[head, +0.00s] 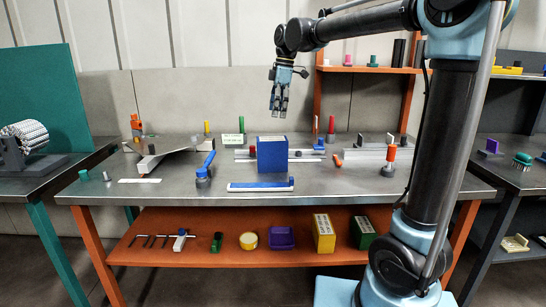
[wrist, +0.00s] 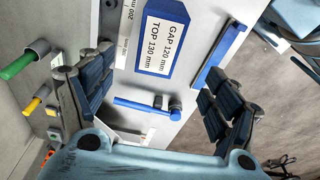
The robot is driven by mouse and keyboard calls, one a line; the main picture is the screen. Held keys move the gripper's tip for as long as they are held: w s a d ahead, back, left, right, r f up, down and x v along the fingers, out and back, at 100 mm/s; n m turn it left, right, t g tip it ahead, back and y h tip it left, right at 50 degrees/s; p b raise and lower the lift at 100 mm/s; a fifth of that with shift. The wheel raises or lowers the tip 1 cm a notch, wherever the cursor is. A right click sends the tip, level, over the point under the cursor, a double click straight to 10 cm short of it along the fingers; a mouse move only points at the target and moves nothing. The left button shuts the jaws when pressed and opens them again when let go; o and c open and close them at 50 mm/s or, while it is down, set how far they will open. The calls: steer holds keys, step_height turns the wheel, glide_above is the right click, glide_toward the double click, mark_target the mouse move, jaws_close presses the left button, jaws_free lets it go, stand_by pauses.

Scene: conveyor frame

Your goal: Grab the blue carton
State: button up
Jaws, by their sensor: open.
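The blue carton (head: 272,156) stands upright near the middle of the table, in front of a white rail. In the wrist view the carton (wrist: 162,44) is seen from above, with a white label reading GAP 120 mm, TOP 130 mm. My gripper (head: 279,103) hangs well above the table, over and a little behind or in line with the carton; the depth is hard to tell. Its fingers (wrist: 160,98) are spread wide and empty in the wrist view, with the carton further off, beyond the fingertips in the upper middle.
A blue-and-white bar (head: 260,186) lies in front of the carton. An orange shelf (head: 190,254) below holds several items. The space above the carton is clear.

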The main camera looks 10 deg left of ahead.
mark_target(271, 153)
steer(key=f, duration=0.5)
steer(key=a+f, duration=0.1)
steer(key=f, duration=0.5)
steer(key=a+f, duration=0.1)
steer(key=f, duration=0.5)
steer(key=shift+s+a, duration=0.25)
steer(key=shift+s, duration=0.05)
steer(key=c, duration=1.1)
